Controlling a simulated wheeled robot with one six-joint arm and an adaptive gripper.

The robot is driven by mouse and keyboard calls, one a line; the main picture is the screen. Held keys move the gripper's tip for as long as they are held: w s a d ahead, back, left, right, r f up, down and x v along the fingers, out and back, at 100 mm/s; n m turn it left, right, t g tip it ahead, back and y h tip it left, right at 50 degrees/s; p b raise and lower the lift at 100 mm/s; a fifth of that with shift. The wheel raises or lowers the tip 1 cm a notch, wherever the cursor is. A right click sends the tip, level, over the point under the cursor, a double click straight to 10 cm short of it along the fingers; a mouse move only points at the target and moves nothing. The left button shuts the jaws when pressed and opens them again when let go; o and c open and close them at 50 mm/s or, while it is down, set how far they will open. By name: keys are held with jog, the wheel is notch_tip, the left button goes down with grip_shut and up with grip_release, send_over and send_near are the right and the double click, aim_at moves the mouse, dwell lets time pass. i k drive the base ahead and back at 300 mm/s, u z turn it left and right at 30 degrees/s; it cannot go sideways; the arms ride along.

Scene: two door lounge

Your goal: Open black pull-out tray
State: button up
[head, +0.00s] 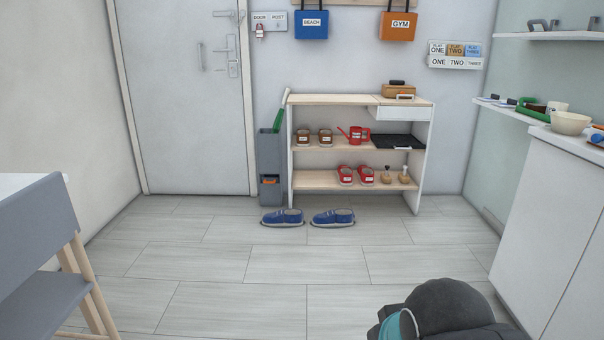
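The black pull-out tray (392,141) sits on the right side of the middle level of a pale wooden shoe rack against the back wall. It lies flat under a small white drawer (404,114). A small pale handle shows at its front edge. The tray looks pushed in, about level with the shelf front. My gripper is not in view. A dark rounded part of my arm with a teal band shows at the bottom right, far in front of the rack.
Blue shoes (333,217) lie on the floor before the rack (312,182). A white counter (556,230) stands right, a grey table (40,240) left. The floor between is clear.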

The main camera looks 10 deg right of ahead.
aim_at(381, 141)
jog(key=z, duration=0.25)
jog(key=i, duration=1.9)
jog(key=z, duration=0.8)
jog(key=i, duration=2)
jog(key=z, duration=0.35)
